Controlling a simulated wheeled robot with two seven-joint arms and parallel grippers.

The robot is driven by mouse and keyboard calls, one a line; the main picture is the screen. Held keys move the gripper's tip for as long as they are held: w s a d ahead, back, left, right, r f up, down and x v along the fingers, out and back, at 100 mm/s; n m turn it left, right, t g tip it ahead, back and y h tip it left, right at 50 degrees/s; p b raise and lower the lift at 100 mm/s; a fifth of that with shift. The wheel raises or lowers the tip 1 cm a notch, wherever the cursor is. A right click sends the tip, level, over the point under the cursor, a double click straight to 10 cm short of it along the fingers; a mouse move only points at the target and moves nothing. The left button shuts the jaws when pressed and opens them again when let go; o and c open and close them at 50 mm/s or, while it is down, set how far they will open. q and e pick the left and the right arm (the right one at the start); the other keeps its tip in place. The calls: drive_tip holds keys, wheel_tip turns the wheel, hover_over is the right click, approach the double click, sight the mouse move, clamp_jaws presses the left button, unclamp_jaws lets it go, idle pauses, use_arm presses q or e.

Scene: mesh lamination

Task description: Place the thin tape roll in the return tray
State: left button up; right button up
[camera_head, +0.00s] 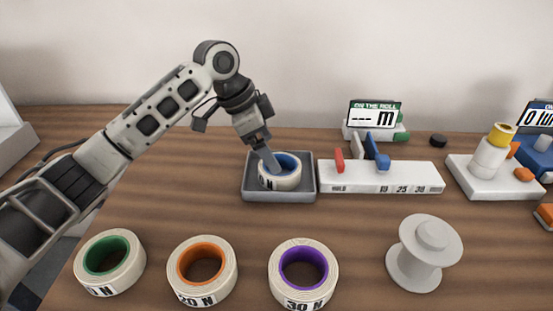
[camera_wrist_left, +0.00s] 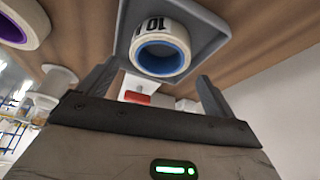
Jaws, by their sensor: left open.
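The tape roll with the blue core (camera_head: 283,179) sits in the grey tray (camera_head: 250,193) in the head view. The roll also shows in the left wrist view (camera_wrist_left: 164,50), lying inside the tray (camera_wrist_left: 214,36), its label partly readable as 10. My left gripper (camera_head: 273,168) reaches down over the tray at the roll. In the left wrist view the gripper's fingers (camera_wrist_left: 152,82) are spread wide and apart, with nothing between them that I can see held. The right gripper is out of view.
Rolls with green (camera_head: 108,262), orange (camera_head: 201,269) and purple (camera_head: 303,271) cores stand along the front. A grey spool (camera_head: 424,254) is at front right. A white fixture (camera_head: 380,178) with coloured levers adjoins the tray's right. A display (camera_head: 374,114) stands behind.

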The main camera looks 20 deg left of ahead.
use_arm(q)
drive_tip(key=v, duration=0.5)
drive_tip(key=shift+s+a+r, duration=0.1)
drive_tip(key=shift+r, duration=0.2)
